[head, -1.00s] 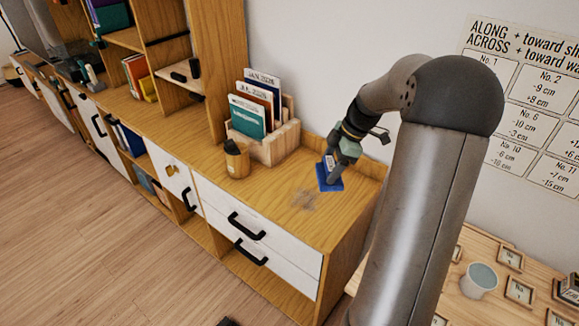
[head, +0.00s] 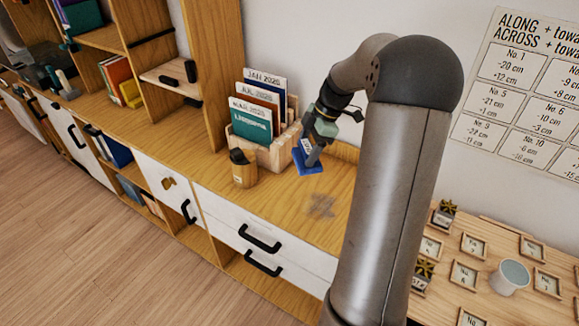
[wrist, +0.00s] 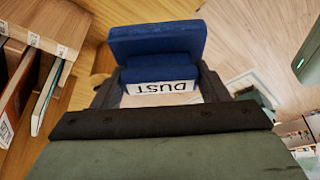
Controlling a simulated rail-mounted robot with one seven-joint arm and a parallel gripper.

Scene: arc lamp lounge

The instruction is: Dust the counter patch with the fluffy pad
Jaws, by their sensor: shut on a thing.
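My gripper (head: 314,148) is shut on the fluffy pad, a blue block (head: 306,163) with a white label. In the wrist view the pad (wrist: 155,43) reaches out beyond the dark fingers of my gripper (wrist: 160,76), and its label reads "DUST" upside down. The counter patch is a grey dusty smudge (head: 321,205) on the wooden counter (head: 270,205). The pad is behind the smudge and a little left of it, close to the wooden file box. I cannot tell whether the pad touches the counter.
The wooden file box (head: 275,155) with several folders stands just left of the pad. A wooden cup (head: 243,173) with dark contents stands in front of the box. A tall shelf panel (head: 214,75) rises further left. The counter around the smudge is clear.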

